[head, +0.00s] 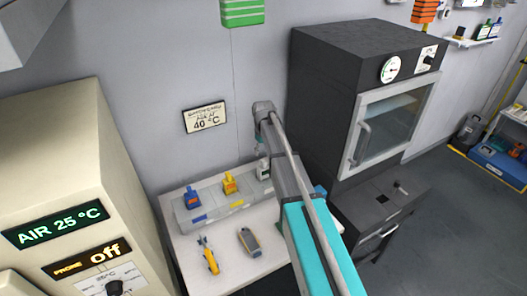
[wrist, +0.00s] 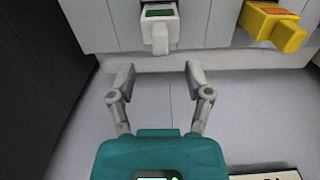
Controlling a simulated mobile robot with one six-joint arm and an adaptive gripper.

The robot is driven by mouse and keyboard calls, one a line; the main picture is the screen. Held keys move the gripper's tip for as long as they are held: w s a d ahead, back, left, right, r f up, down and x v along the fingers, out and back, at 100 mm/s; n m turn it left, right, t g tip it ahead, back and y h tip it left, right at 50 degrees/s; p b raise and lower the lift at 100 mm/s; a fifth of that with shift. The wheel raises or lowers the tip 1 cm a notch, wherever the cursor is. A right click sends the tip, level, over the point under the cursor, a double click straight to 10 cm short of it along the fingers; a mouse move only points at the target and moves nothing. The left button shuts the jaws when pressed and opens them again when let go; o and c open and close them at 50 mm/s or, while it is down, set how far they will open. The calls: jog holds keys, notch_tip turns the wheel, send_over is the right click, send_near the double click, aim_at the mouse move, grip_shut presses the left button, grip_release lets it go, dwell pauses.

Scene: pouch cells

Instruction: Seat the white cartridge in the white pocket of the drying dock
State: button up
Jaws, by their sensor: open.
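The drying dock (head: 208,212) is a long pale grey block on the white table, and its front also shows in the wrist view (wrist: 215,22). The white cartridge (wrist: 160,28), with a dark green label, is at the dock in the wrist view. In the head view the white cartridge (head: 263,170) is at the dock's right end, partly behind my arm. I cannot tell how deep it sits; its pocket is hidden. My gripper (wrist: 158,72) is open and empty, its fingertips apart from the cartridge and roughly in line with it. In the head view its fingertips are unclear.
A yellow cartridge (head: 229,183) and a blue cartridge (head: 192,197) stand on the dock. A yellow tool (head: 210,258) and a grey handheld device (head: 248,241) lie on the table (head: 185,250). A dark oven (head: 350,70) stands close on the right.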

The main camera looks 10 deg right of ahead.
jog(key=shift+r+p, duration=2.5)
jog(key=shift+r, duration=0.25)
jog(key=s+f+m+b, duration=0.1)
jog(key=s+f+b, duration=0.1)
jog(key=s, duration=1.2)
jog(key=s+f+m+b, duration=0.2)
jog(key=s+f+b, duration=0.1)
jog(key=s, duration=1.2)
jog(key=shift+f+m, duration=0.15)
jog(key=shift+m, duration=0.15)
